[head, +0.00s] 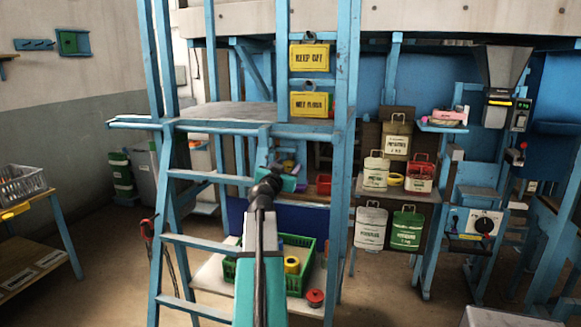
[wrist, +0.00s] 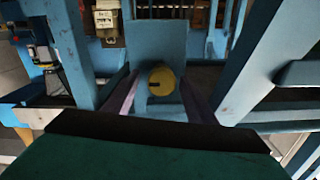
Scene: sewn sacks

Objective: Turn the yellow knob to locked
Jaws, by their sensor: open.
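The round yellow knob (wrist: 163,75) sits on a blue panel (wrist: 158,40) in the middle of the wrist view. A short dark mark on its face points to the left. My gripper (wrist: 160,90) is open, with one finger on each side of the knob. I cannot tell whether either finger touches it. In the head view my arm reaches forward past the blue ladder, and I cannot make out the knob or the fingertips there. No lettering for locked is legible.
A blue ladder (head: 207,174) and its posts stand close around my arm. A green crate (head: 298,281) with a yellow item sits low behind it. Sacks hang on a board to the right, beside a machine with a black dial (head: 484,225). Blue beams flank the panel in the wrist view.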

